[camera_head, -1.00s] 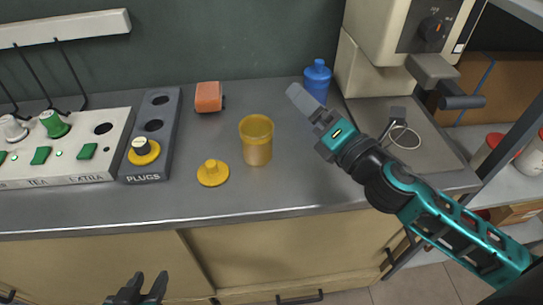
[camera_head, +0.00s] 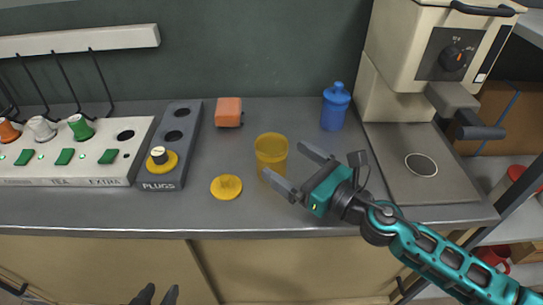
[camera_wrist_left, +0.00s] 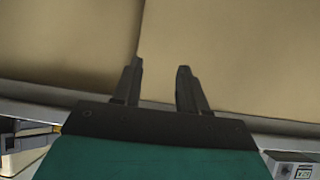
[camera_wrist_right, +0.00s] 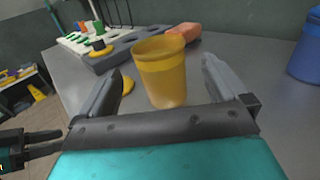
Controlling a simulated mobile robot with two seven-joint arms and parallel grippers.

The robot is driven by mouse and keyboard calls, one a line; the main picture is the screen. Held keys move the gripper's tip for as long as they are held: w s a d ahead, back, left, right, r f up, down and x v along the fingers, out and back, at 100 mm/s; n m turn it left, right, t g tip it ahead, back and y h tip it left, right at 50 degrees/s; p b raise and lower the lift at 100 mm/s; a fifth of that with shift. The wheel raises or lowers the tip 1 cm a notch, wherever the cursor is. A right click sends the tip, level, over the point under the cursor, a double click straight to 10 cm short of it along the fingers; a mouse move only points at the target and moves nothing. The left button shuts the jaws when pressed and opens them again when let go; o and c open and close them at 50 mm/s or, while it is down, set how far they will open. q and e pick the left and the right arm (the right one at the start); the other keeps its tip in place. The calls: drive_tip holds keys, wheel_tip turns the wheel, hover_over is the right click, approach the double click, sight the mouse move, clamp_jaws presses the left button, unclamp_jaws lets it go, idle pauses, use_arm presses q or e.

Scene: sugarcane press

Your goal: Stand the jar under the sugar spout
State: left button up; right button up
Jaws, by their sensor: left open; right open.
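The jar (camera_head: 271,153) is a yellow translucent cup standing upright on the grey counter. It also shows in the right wrist view (camera_wrist_right: 163,72), between and beyond the fingers. My right gripper (camera_head: 299,170) is open and empty just right of the jar, its fingers pointing at it. The press (camera_head: 447,60) is a cream machine at the right; its spout (camera_head: 453,98) sticks out over a grey base plate with a round ring (camera_head: 421,164). My left gripper (camera_head: 156,296) is open and empty, low in front of the cabinet; it shows in the left wrist view (camera_wrist_left: 158,82).
A yellow lid (camera_head: 226,187) lies left of the jar. An orange block (camera_head: 229,111) and a blue bottle (camera_head: 335,107) stand behind. The plugs holder (camera_head: 171,148) and white panel (camera_head: 75,170) are at left. The counter between jar and press is clear apart from my right arm.

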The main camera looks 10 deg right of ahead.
drive_tip(key=p+x, duration=0.1)
drive_tip(key=x, duration=0.4)
drive_tip(key=shift+w+f, duration=0.1)
drive_tip(key=shift+w+a, duration=0.2)
drive_tip(key=shift+a, duration=0.05)
drive_tip(key=c, duration=1.4)
drive_tip(key=shift+o, duration=0.2)
wheel_tip(320, 180, up, 20)
drive_tip(key=p, duration=0.9)
